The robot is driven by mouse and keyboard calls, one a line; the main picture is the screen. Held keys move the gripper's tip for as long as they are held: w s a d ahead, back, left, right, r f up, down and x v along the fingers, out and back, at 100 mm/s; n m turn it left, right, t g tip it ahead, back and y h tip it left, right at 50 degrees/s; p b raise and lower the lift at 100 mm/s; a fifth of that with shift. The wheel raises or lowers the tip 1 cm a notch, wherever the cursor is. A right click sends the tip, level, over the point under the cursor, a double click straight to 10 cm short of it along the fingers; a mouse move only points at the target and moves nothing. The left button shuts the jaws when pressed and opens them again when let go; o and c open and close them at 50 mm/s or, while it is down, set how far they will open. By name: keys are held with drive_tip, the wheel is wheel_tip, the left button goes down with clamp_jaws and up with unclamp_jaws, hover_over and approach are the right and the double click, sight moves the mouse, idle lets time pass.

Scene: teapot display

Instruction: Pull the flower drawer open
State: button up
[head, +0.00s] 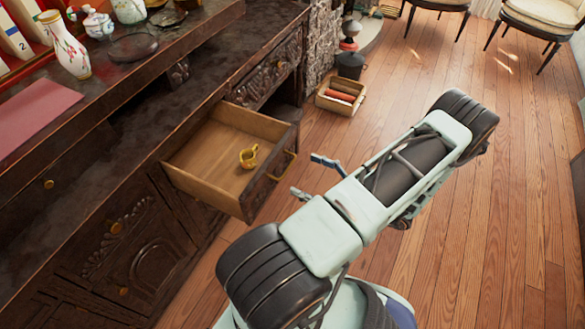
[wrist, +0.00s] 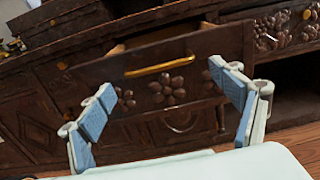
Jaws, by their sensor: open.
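The flower drawer (head: 205,165) stands pulled out of the dark wooden cabinet in the head view, its pale inside showing. A small golden cup-like object (head: 248,157) sits in it. The wrist view shows the drawer's dark front (wrist: 192,88) with carved flowers and a gold bar handle (wrist: 160,68). The handle also shows at the right of the drawer in the head view (head: 284,167). My gripper (head: 313,178) is open and empty, in front of the drawer and apart from the handle. In the wrist view its blue fingers (wrist: 160,85) are spread wide, with the handle seen between them.
Another carved drawer front (head: 268,74) lies farther along the cabinet (head: 190,80). A white vase (head: 66,45) and a pink sheet (head: 38,115) are on top. A small box with red items (head: 341,95) sits on the wooden floor (head: 450,190), which is mostly clear. Chairs stand at the back.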

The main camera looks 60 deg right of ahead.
drive_tip(key=s, duration=0.6)
drive_tip(key=shift+s+d, duration=0.15)
drive_tip(key=shift+d, duration=0.1)
